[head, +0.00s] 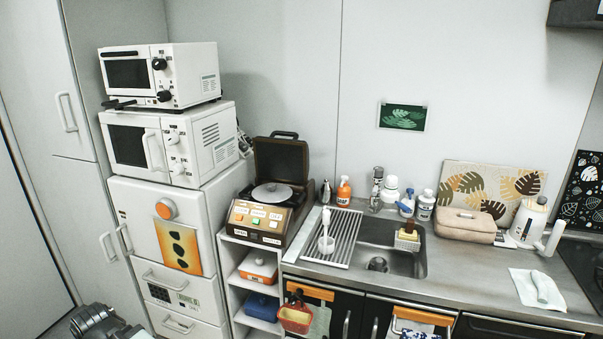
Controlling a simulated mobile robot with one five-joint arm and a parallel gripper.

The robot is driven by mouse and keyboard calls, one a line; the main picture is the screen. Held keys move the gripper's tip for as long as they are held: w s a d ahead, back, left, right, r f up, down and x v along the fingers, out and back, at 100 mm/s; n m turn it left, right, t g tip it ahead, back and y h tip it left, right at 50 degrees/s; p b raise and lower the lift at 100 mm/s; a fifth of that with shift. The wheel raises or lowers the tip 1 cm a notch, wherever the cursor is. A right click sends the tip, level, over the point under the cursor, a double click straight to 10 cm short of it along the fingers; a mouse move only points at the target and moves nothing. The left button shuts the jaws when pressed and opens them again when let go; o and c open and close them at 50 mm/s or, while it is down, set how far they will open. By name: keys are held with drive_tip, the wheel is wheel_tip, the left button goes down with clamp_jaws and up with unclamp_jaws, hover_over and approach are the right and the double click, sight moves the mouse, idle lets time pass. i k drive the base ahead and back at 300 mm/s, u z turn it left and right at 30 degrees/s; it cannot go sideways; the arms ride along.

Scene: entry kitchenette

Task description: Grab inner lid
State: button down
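A brown box-shaped appliance (262,222) with its lid raised (281,163) stands on a white shelf unit left of the sink. A round pale grey disc (272,193) lies flat in its open top. This disc may be the inner lid, but I cannot tell for certain. The front panel has several labelled buttons, one of them green. A dark grey part of my arm shows at the bottom left edge, well apart from the appliance. The fingers of my gripper are not visible.
Two white ovens (170,140) are stacked on a white cabinet at left. A sink (390,250) with a drying rack (331,238) and several bottles is to the right.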

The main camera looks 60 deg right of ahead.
sight(271, 192)
drive_tip(key=z, duration=1.1)
